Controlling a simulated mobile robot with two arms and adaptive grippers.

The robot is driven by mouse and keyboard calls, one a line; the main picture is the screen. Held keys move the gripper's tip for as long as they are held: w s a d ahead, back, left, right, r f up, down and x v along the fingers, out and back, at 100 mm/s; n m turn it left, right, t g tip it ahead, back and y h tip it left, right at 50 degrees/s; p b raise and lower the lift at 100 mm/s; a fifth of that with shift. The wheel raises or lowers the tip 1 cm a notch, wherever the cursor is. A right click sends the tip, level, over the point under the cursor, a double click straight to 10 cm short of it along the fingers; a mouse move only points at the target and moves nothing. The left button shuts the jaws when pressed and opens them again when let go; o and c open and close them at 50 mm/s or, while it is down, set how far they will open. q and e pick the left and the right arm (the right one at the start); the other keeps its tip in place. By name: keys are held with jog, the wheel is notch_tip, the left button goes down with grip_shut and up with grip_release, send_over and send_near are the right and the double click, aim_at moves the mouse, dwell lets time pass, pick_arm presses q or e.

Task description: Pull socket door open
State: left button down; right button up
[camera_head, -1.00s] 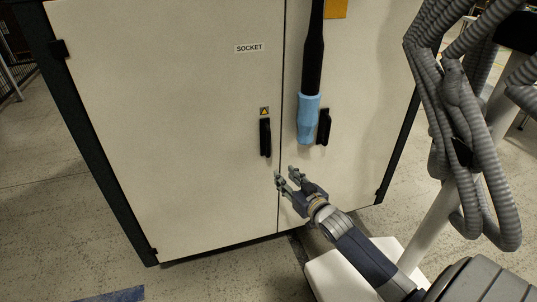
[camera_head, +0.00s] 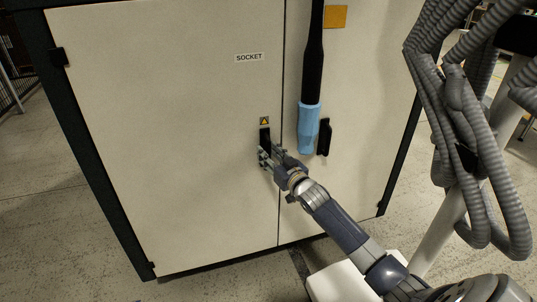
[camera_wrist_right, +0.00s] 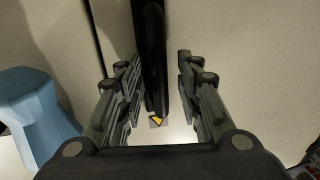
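The socket door (camera_head: 165,130) is a beige cabinet panel with a "SOCKET" label, and it is closed in the head view. Its black handle (camera_head: 265,137) sits near the door's right edge, below a small yellow warning sticker; the lower part is hidden by my right gripper. My right gripper (camera_head: 267,158) is at the handle. In the right wrist view the black handle (camera_wrist_right: 153,60) stands between the two open fingers (camera_wrist_right: 160,95), with gaps on both sides. My left gripper is not in view.
A black hose with a light blue end (camera_head: 308,130) hangs before the neighbouring door (camera_head: 365,90), beside that door's own black handle (camera_head: 324,137). Grey corrugated hoses (camera_head: 465,130) hang at the right. The floor (camera_head: 60,220) left of the cabinet is clear.

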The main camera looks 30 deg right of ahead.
jog(key=shift+w, duration=0.45)
grip_shut()
